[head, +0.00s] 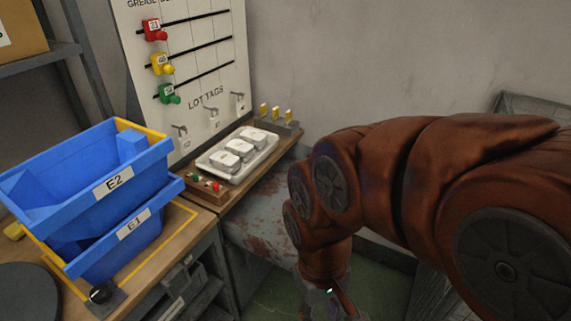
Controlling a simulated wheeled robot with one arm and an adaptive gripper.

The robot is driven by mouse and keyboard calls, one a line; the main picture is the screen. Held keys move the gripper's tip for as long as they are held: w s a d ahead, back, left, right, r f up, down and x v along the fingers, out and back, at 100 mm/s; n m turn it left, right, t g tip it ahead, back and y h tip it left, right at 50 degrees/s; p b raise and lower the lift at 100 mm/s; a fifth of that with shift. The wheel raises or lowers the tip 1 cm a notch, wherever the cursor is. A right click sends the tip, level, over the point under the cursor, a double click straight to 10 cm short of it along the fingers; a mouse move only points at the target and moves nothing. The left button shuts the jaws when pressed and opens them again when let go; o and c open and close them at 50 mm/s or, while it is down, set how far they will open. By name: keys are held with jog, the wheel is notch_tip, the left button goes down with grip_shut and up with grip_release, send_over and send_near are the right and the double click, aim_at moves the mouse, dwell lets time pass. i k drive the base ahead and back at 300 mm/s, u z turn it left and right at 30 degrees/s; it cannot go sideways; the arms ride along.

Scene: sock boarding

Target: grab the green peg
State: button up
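The green peg (168,94) sits on the lowest of the black lines on the upright white board (215,80). It has a small white label and a rounded knob. A yellow peg (160,63) and a red peg (154,30) sit on the lines above it. My gripper (340,303) is low at the bottom edge of the head view, below and right of the green peg and well apart from it. Its fingertips are cut off or too dark to make out, so I cannot tell whether it is open or shut.
Blue bins E2 (60,178) and E1 (128,245) are stacked on the left bench. A white tray (210,165) with several white labelled pieces stands on a ledge below the board. Hooks (211,109) stick out under LOT TAGS. Yellow-topped pieces (276,113) stand behind.

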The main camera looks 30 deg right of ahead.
aim_at(195, 177)
jog(key=u, duration=0.05)
jog(key=k, duration=1.15)
jog(key=z, duration=0.05)
jog(key=i, duration=0.7)
jog(key=z, duration=0.8)
